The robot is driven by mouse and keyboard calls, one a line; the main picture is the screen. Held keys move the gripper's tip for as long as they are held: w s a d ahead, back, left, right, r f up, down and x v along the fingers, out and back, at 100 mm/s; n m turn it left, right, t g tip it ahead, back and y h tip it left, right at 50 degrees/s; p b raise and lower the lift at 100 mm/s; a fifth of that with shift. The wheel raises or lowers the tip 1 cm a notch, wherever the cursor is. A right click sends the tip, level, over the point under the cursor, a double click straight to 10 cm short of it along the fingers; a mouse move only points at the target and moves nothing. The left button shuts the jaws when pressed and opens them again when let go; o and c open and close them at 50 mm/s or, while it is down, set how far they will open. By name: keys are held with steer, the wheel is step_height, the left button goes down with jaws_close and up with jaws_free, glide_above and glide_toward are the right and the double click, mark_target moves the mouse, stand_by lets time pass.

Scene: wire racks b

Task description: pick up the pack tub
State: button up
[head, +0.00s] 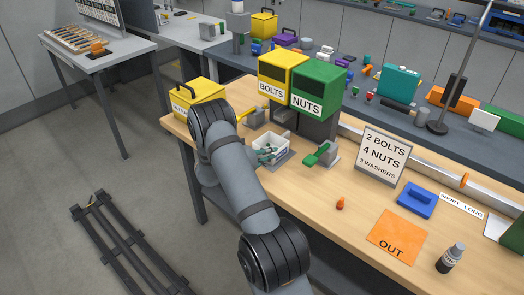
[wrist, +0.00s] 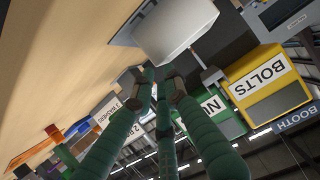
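The pack tub is a small open white tub (head: 281,142) on the wooden bench, in front of the yellow and green dispensers. In the wrist view its pale wall (wrist: 175,30) fills the top middle, just beyond my fingertips. In the wrist view the fingers of my gripper (wrist: 158,76) converge close together below the tub wall. I cannot tell whether they touch the tub or how wide the gap is. My arm hides part of the bench.
The yellow BOLTS dispenser (head: 279,75) and green NUTS dispenser (head: 318,86) stand close behind the tub. A green-handled item (head: 318,155) is to its right, with an order sign (head: 385,157) farther right. A yellow box (head: 195,94) is at the left.

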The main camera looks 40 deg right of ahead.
mark_target(283, 157)
steer(key=p+x, duration=0.1)
steer(key=x, duration=0.9)
steer(key=shift+d, duration=0.1)
jaws_close()
steer(key=shift+r, duration=0.15)
stand_by(0.4)
